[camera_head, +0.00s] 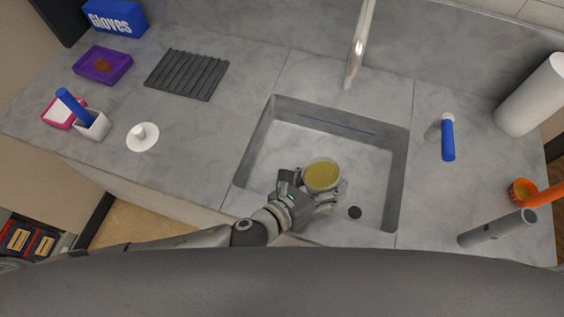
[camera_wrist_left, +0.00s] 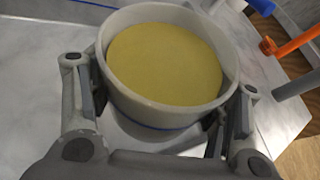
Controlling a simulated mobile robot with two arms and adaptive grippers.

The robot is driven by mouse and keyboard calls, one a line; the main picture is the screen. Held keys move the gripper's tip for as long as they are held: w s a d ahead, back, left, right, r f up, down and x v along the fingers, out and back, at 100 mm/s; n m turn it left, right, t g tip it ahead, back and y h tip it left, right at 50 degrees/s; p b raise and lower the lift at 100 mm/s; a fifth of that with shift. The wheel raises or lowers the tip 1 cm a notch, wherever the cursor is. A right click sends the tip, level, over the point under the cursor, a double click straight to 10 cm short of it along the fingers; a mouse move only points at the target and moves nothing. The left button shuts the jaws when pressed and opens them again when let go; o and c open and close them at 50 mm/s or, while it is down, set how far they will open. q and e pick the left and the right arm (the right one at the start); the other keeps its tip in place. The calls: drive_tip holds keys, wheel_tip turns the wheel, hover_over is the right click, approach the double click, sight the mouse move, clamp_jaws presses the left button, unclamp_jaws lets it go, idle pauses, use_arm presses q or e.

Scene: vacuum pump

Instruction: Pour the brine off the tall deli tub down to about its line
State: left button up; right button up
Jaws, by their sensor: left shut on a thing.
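The deli tub (camera_head: 322,175) is a pale round container filled with yellow-green brine, seen from above over the sink basin. It also shows in the left wrist view (camera_wrist_left: 166,62), with the brine surface a little below the rim and a blue line low on its outer wall. My left gripper (camera_head: 318,195) is shut on the tub, with a finger on either side of it. The tub looks close to upright, and no stream of brine shows. My right gripper does not show in either view.
The sink (camera_head: 290,190) has a dark drain (camera_head: 354,212) and a metal faucet (camera_head: 360,45) behind it. To the left are a ribbed dark mat (camera_head: 186,75), purple tray (camera_head: 103,65) and white lid-like disc (camera_head: 142,137).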

use_arm(q)
drive_tip(key=shift+w+a+f+b, duration=0.1)
drive_tip(key=shift+w+a+b, duration=0.1)
drive_tip(key=shift+b, duration=0.3)
drive_tip(key=shift+w+a+r+n+h+b, duration=0.25)
drive_tip(key=shift+a+r+n+h+b, duration=0.2)
drive_tip(key=shift+n+b, duration=0.55)
idle(1.4)
drive_tip(key=shift+w+a, duration=0.1)
drive_tip(key=shift+a, duration=0.05)
idle(0.5)
